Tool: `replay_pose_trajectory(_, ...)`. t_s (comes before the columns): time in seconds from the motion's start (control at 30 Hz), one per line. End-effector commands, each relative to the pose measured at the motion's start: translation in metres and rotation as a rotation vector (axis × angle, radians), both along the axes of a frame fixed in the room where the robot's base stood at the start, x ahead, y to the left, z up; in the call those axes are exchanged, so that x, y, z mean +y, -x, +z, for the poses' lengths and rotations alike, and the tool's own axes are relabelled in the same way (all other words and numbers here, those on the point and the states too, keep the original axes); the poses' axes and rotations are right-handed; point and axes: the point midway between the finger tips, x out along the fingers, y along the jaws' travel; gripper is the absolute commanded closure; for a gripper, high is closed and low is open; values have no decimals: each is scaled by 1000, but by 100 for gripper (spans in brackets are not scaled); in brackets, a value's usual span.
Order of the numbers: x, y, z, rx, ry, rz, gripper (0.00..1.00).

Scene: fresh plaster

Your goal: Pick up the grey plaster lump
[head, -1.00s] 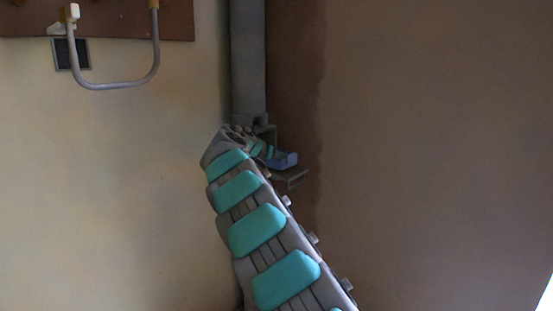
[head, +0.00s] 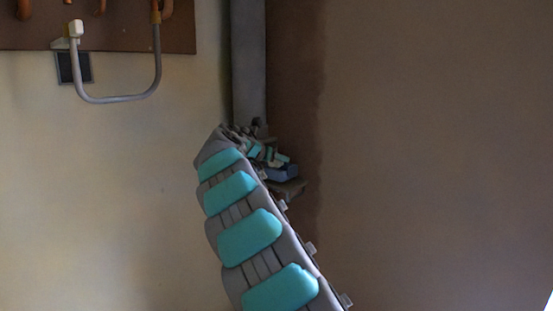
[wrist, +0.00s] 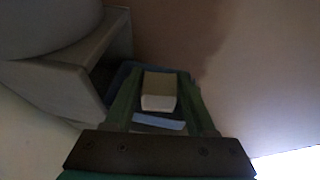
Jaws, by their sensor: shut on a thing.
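My gripper (wrist: 158,100) points away from the wrist camera, with a green finger on each side. It is shut on a block with an olive top and a pale front (wrist: 158,102). I cannot tell whether this block is the grey plaster lump; no other lump shows clearly. A blue thing (wrist: 160,122) shows below the block, with more blue behind it. In the head view my gripper (head: 268,153) is small and partly hidden by my arm, just above the blue thing (head: 283,173).
A grey vertical pipe (head: 249,70) stands in the corner behind my gripper. A small ledge (head: 290,189) lies below the blue thing. A brown board (head: 110,30) with a bent grey tube (head: 120,99) hangs at upper left. The brown wall (head: 430,150) to the right is bare.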

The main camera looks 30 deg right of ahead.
Motion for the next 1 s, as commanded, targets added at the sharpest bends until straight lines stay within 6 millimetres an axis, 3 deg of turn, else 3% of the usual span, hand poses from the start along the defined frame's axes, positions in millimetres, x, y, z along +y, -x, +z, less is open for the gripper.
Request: replay_pose_trajectory(1.0,76,100,11,1,0,0,100)
